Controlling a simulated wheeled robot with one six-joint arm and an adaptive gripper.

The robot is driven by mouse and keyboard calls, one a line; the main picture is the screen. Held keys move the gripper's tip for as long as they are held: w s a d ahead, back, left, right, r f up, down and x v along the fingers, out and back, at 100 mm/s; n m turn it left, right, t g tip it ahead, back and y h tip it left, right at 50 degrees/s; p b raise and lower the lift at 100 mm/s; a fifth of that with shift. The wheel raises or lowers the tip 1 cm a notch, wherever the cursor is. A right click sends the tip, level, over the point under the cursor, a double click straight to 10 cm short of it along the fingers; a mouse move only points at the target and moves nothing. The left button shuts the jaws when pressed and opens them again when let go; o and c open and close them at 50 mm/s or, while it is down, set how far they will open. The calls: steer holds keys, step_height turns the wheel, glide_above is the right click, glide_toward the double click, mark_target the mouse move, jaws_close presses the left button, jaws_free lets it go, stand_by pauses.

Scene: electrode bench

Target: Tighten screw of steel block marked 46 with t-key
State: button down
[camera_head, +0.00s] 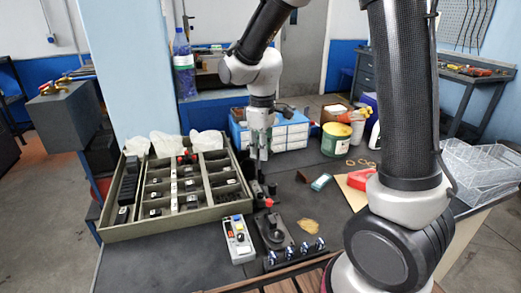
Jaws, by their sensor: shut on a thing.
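My gripper (259,152) points down over the right edge of the compartment tray, at the middle of the bench. It is shut on a small, slim thing that looks like the t-key; the fingers hide most of it. Just below the fingertips stands a small dark block (257,188) at the tray's right side, with a red-tipped piece (268,202) beside it. I cannot tell whether the held thing touches the block. Several dark blocks lie in the tray. Their markings are too small to read, so I cannot pick out the one marked 46.
The grey-green tray (178,229) fills the left of the bench. A grey device (238,239), a black stand (273,231) and a row of knobs (297,252) lie in front.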

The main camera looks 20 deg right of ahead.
steer(key=n, duration=0.5)
steer(key=shift+s+n, duration=0.15)
steer(key=shift+n, duration=0.15)
steer(key=n, duration=0.3)
steer(key=shift+f, duration=2.5)
steer(key=shift+f, duration=0.8)
